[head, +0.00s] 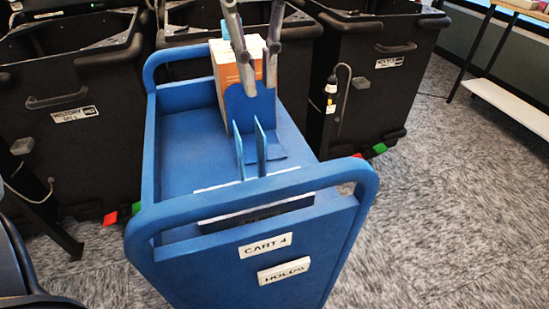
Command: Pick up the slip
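My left gripper (259,91) comes down from the top of the head view over the blue cart (180,150). Its two grey fingers are apart, in front of upright books (228,75) with orange and white covers. A blue bookend (241,107) stands against the books, close to the fingertips. I cannot make out a separate slip for certain; the fingers hide part of the books. I cannot tell whether the fingertips touch anything. My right gripper is not in view.
Two thin blue upright plates (261,146) stand nearer on the cart's shelf. A dark flat item (258,214) with pale edges lies behind the front handle (250,190). Black bins (75,120) line the back. Carpet (440,200) is clear at the right.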

